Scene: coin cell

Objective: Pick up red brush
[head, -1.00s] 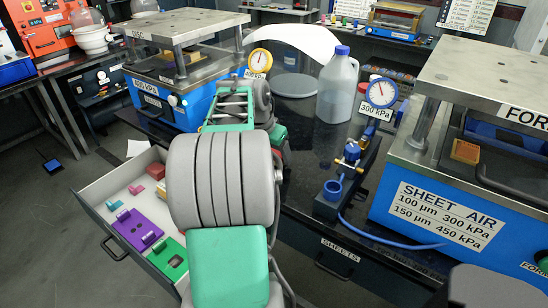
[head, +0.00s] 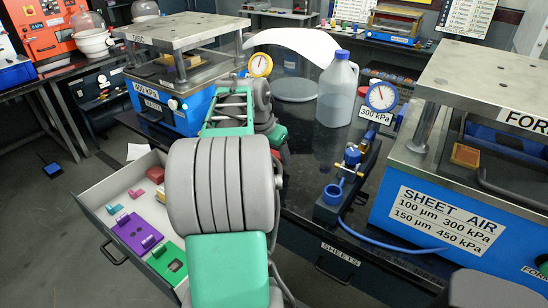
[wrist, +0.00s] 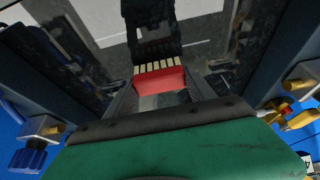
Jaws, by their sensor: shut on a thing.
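The red brush (wrist: 160,82) shows in the wrist view, with a red body and a row of pale tan bristles along its far edge. My gripper (wrist: 161,95) is shut on it, with the brush between the fingers. In the head view my green and grey arm reaches forward over the dark bench. The gripper and the brush cannot be made out there, hidden by my own arm.
An open drawer (head: 92,205) at left holds a purple plate (head: 130,228), a green plate (head: 163,252) and small coloured pieces. A blue press (head: 190,108) stands behind it. A jug (head: 337,95), a gauge (head: 381,96) and a large press (head: 440,215) stand right of my arm.

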